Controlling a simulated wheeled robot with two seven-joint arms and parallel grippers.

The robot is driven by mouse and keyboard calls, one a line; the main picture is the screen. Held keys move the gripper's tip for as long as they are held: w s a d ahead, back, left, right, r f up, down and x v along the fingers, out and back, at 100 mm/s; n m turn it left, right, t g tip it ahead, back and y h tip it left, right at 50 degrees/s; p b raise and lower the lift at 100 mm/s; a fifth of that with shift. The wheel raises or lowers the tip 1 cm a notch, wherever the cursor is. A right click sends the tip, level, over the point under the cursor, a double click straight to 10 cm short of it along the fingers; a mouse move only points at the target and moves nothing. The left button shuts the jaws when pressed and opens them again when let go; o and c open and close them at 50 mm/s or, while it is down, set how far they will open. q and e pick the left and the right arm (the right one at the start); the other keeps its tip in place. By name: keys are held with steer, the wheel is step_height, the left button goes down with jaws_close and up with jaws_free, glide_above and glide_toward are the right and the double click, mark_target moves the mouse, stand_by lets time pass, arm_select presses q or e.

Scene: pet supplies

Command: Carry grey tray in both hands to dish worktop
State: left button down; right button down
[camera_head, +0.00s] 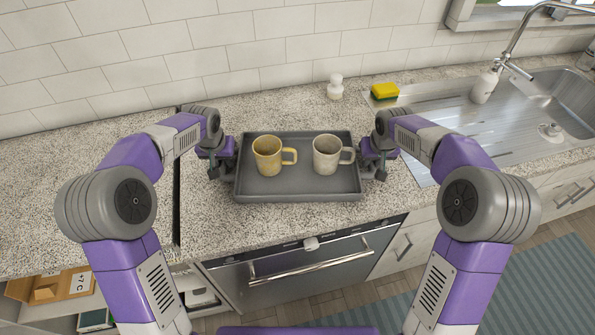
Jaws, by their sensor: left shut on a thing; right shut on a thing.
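The grey tray (297,184) is level over the speckled worktop (270,220), close to its front edge; I cannot tell whether it touches the surface. A yellow mug (267,157) and a pale beige mug (326,155) stand upright on it, handles to the right. My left gripper (226,165) is shut on the tray's left side. My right gripper (372,165) is shut on the tray's right side. The fingertips are partly hidden by the wrists.
Behind the tray stands a small white bottle (335,87). A yellow and green sponge (384,91) lies by the steel drainboard (450,120). A soap bottle (484,84) and tap (520,40) are at the right. The worktop left of the tray is clear.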

arm_select(q)
steer(key=c, duration=1.4)
jaws_free()
steer(key=shift+a+f, duration=0.1)
steer(key=shift+f, duration=0.15)
arm_select(e)
steer(key=c, duration=1.4)
jaws_free()
steer(key=shift+d+f, duration=0.15)
steer(key=shift+f, duration=0.1)
arm_select(q)
steer(key=o, duration=0.5)
steer(key=shift+r, duration=0.1)
steer(key=shift+c, duration=0.2)
arm_select(e)
steer(key=o, duration=0.4)
steer(key=shift+r, duration=0.1)
steer(key=shift+o, duration=0.2)
steer(key=shift+r, duration=0.1)
arm_select(q)
steer(key=v, duration=1.2)
arm_select(e)
steer(key=v, duration=1.2)
